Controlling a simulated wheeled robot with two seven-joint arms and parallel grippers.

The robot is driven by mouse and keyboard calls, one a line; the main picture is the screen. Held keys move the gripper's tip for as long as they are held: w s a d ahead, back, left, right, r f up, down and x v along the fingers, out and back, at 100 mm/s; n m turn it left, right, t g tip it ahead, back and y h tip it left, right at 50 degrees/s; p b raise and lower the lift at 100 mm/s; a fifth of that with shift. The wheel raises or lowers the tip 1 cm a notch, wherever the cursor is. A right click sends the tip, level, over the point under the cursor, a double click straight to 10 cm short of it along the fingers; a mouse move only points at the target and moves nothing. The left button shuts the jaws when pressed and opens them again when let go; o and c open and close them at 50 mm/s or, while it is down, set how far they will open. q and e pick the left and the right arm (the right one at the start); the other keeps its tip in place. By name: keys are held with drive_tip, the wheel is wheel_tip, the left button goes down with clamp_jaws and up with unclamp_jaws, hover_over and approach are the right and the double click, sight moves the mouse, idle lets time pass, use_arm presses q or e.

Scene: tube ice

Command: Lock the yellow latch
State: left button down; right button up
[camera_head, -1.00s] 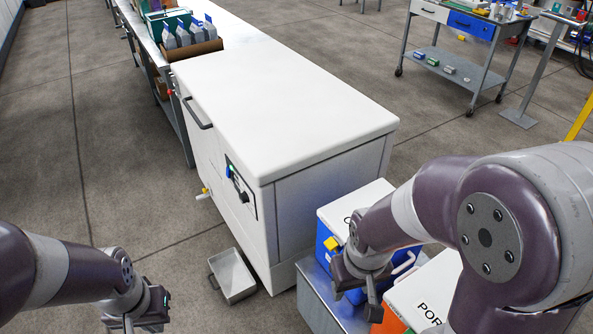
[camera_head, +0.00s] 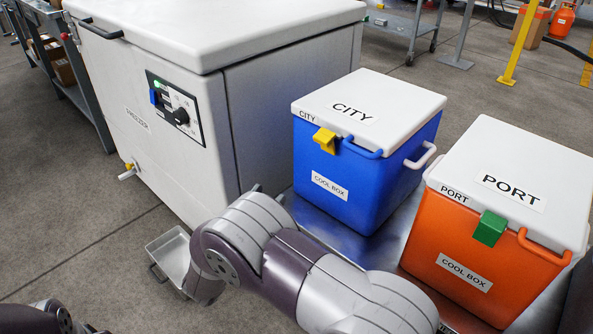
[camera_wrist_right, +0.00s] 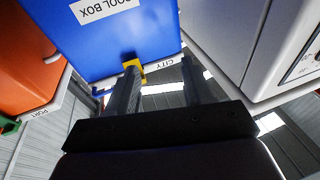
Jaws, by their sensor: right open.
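The yellow latch (camera_head: 325,140) sits at the lid seam on the front of the blue cool box (camera_head: 335,185), marked CITY, whose white lid (camera_head: 368,103) is down. The latch seems to stick out from the front; I cannot tell its exact angle. The inverted right wrist view shows my right gripper (camera_wrist_right: 160,70) open, its fingers pointing at the blue box's front. The yellow latch (camera_wrist_right: 136,66) is at the left finger's tip, partly hidden by it; contact is unclear. In the head view my right arm hides most of this gripper. Only my left wrist shows, its jaws out of frame.
An orange cool box (camera_head: 460,245) marked PORT, with a green latch (camera_head: 489,228), stands to the right on the same metal surface (camera_head: 352,243). A white freezer (camera_head: 165,130) stands close on the left. A metal tray (camera_head: 170,258) lies on the floor.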

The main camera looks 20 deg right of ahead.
sight(320, 139)
drive_tip(key=s+d+r+m+g+h, duration=0.2)
drive_tip(key=s+r+m+g+h, duration=0.1)
drive_tip(key=s+r+h, duration=0.15)
drive_tip(key=b+x, duration=0.1)
drive_tip(key=x, duration=0.2)
drive_tip(key=b+x, duration=0.2)
drive_tip(key=x, duration=0.2)
drive_tip(key=b+x, duration=0.1)
drive_tip(key=x, duration=0.3)
drive_tip(key=shift+w+a+r, duration=0.3)
drive_tip(key=shift+a+r, duration=0.05)
drive_tip(key=shift+w+d+r+n, duration=0.2)
drive_tip(key=shift+d+r+n, duration=0.15)
drive_tip(key=shift+d, duration=0.1)
drive_tip(key=c, duration=0.8)
drive_tip(key=shift+r, duration=0.15)
drive_tip(key=y+p, duration=0.1)
drive_tip(key=p, duration=0.3)
drive_tip(key=d+r+g+y+p, duration=0.1)
drive_tip(key=p, duration=0.4)
drive_tip(key=shift+w+r+g+y, duration=0.2)
drive_tip(key=shift+r+g+y, duration=0.1)
drive_tip(key=shift+r+y, duration=0.05)
drive_tip(key=shift+f+p, duration=0.2)
drive_tip(key=shift+p, duration=0.25)
drive_tip(key=shift+f+y, duration=0.25)
drive_tip(key=shift+y, duration=0.05)
